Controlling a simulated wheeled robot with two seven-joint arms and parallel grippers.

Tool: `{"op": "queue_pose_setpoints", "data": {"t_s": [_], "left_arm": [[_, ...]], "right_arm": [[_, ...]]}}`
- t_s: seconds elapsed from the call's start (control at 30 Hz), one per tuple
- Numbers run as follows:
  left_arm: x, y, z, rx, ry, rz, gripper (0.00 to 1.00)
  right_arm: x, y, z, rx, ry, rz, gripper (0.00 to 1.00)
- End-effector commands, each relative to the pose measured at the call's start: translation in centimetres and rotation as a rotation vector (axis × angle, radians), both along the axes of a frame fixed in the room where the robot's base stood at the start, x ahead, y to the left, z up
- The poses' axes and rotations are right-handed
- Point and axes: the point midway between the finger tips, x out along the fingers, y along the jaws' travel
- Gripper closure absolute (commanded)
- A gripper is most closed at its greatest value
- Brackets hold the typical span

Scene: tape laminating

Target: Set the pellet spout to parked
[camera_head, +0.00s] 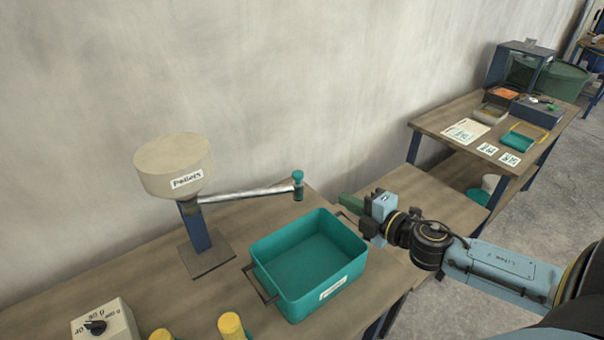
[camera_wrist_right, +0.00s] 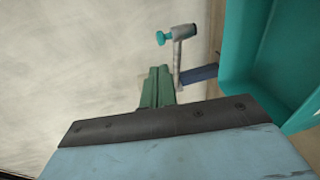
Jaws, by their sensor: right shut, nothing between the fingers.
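The pellet spout (camera_head: 246,193) is a silver pipe that reaches right from the cream hopper (camera_head: 165,172) labelled "Pellets". A teal knob (camera_head: 298,177) tops its free end. My left gripper is not in view.
A teal bin (camera_head: 281,286) with dark handles stands on the bench below and right of the spout end. A switch box (camera_head: 104,321) and yellow-topped items (camera_head: 231,325) sit at the front left. A side table (camera_head: 437,119) stands at the far right. The wall is close behind.

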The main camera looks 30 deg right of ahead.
Motion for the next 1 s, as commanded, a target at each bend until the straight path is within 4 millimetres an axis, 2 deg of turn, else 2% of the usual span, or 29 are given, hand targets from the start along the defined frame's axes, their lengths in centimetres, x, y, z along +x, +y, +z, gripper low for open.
{"op": "queue_pose_setpoints", "data": {"t_s": [1.0], "left_arm": [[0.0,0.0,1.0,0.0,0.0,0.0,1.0]], "right_arm": [[12.1,1.8,-1.8,0.001,-0.001,-0.002,1.0]]}}
